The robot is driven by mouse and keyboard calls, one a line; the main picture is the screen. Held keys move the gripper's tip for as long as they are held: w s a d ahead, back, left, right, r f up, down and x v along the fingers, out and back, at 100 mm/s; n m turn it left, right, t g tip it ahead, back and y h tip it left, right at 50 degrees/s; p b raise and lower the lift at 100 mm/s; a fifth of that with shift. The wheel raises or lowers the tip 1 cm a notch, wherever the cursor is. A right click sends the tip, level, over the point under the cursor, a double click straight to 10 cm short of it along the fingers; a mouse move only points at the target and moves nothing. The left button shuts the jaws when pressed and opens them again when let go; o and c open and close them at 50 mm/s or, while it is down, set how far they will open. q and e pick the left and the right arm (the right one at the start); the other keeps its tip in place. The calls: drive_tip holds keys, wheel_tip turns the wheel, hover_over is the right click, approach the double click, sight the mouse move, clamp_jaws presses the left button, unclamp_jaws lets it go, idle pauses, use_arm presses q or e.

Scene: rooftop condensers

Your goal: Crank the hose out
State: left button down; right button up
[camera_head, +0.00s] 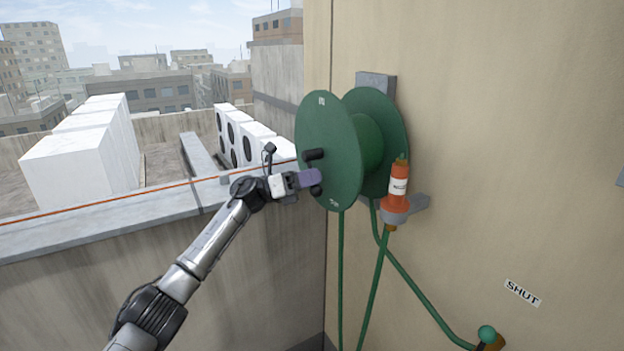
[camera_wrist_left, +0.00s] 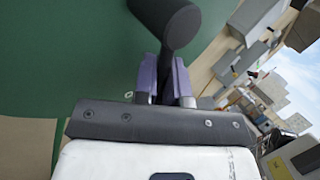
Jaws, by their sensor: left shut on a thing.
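A green hose reel (camera_head: 325,125) with two round flanges is mounted on the beige wall. Its front flange carries a dark crank (camera_head: 314,154). My left gripper (camera_head: 312,178) has purple fingers and is at the lower part of the front flange, shut on the crank. In the left wrist view the dark crank (camera_wrist_left: 166,20) runs down between the gripper's purple fingers (camera_wrist_left: 165,82), which hide part of it. Green hose (camera_head: 341,270) hangs below the reel. My right gripper is not seen.
A green-knobbed tap (camera_head: 487,333) is low on the wall at right, near a "SHUT" label (camera_head: 522,292). A grey parapet ledge (camera_head: 110,222) with an orange line (camera_head: 100,202) along it runs left. White condenser units (camera_head: 75,160) stand beyond it.

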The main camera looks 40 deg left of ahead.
use_arm(q)
drive_tip(key=shift+w+d+f+m, duration=0.15)
drive_tip(key=shift+d+f+m, duration=0.15)
drive_tip(key=shift+f, duration=0.35)
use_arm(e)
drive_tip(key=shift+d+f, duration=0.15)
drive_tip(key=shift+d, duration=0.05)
use_arm(q)
drive_tip(key=c, duration=1.3)
unclamp_jaws()
drive_tip(key=shift+o, duration=0.7)
drive_tip(key=shift+d, duration=0.15)
drive_tip(key=shift+a+r, duration=0.25)
drive_tip(key=v, duration=1.4)
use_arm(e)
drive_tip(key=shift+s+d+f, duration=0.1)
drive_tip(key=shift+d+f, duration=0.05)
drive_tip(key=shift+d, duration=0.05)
use_arm(q)
drive_tip(key=shift+r, duration=0.1)
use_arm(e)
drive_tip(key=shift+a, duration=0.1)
